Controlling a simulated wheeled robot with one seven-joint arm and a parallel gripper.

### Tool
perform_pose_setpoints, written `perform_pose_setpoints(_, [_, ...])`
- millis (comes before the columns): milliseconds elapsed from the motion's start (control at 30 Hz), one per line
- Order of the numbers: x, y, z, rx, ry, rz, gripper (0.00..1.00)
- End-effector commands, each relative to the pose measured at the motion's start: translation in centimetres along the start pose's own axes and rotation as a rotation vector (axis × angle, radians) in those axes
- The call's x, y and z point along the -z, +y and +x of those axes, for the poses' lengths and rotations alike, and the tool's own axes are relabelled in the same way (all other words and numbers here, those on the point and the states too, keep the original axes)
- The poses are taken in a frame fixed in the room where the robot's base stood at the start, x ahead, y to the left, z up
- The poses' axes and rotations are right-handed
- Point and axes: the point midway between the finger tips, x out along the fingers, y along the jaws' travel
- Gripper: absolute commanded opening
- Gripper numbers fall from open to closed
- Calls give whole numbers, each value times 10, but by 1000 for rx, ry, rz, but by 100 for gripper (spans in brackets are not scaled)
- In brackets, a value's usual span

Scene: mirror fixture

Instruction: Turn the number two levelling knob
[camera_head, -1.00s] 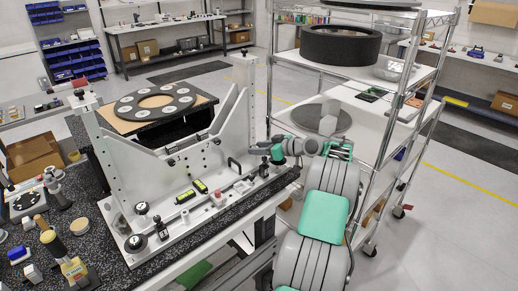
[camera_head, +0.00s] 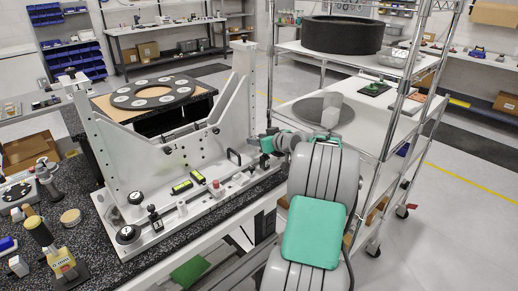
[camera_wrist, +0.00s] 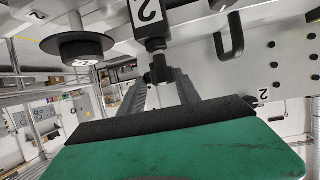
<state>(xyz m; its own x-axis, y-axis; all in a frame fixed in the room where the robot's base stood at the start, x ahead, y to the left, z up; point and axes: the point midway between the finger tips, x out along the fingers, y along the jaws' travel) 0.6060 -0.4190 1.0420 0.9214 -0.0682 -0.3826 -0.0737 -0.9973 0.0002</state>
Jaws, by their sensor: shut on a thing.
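The light-grey mirror fixture (camera_head: 215,130) stands on the speckled bench. In the wrist view, my gripper's two grey fingers (camera_wrist: 160,78) are closed on the small black end of a levelling knob (camera_wrist: 154,44). A white label with a "2" (camera_wrist: 148,12) sits on the dark block of this knob. A wider black round knob (camera_wrist: 78,47) with a white label is to the left, apart from my fingers. My gripper hides much of the held knob in the head view.
Black knobs (camera_head: 128,234) stand at the fixture's left end, and yellow-green levels (camera_head: 182,187) lie along its base. A wire shelf rack (camera_head: 392,110) stands close to the right of my arm. Floor is open at far right.

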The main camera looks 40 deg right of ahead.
Motion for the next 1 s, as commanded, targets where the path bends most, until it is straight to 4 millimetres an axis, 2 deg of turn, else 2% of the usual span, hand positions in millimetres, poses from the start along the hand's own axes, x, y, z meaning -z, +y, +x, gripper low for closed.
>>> perform_pose_setpoints(33, [-6,-4,3,-39,4,10,0])
perform_pose_setpoints(1000, [6,-19,11,-872,2,363,0])
